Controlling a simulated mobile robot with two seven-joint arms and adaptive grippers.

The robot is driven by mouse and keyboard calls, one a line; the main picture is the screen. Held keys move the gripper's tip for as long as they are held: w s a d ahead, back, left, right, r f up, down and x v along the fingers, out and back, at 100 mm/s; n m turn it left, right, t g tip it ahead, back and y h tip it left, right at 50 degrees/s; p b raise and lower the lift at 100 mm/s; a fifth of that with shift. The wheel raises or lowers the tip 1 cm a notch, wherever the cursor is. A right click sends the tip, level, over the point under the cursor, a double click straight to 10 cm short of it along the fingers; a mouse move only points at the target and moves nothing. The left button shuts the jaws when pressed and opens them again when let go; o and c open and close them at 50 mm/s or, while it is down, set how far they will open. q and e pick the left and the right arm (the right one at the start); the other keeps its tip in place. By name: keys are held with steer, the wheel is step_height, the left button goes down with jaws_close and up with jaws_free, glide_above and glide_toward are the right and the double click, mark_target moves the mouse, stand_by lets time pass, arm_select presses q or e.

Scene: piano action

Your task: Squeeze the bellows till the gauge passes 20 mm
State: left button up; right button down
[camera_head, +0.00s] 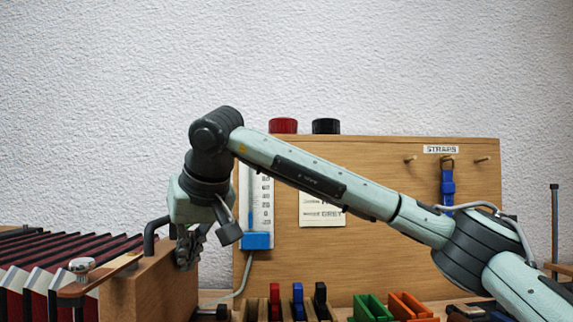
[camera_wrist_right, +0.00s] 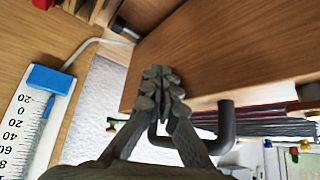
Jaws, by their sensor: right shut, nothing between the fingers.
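The bellows (camera_head: 62,249) is at the left in the head view, with dark red and white folds and a wooden end board (camera_head: 150,288). A dark bent handle (camera_head: 152,236) is on the board; it also shows in the wrist view (camera_wrist_right: 226,125). My right gripper (camera_head: 187,262) is shut and empty beside the board and handle; its fingertips (camera_wrist_right: 160,74) overlap the board in the wrist view. I cannot tell if they touch. The gauge (camera_head: 264,205) is partly behind my right arm. In the wrist view, its short blue column (camera_wrist_right: 46,106) ends near 0. My left gripper is out of view.
A wooden panel (camera_head: 390,255) stands behind, with a blue strap (camera_head: 447,185) on a peg. Green (camera_head: 370,307) and orange (camera_head: 410,305) bins stand in front of it. A pale hose (camera_head: 243,283) runs from the gauge. The space above is clear.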

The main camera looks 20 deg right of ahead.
steer(key=shift+w+a+p, duration=0.1)
steer(key=shift+a+p, duration=0.9)
steer(key=shift+p, duration=0.65)
stand_by(6.3)
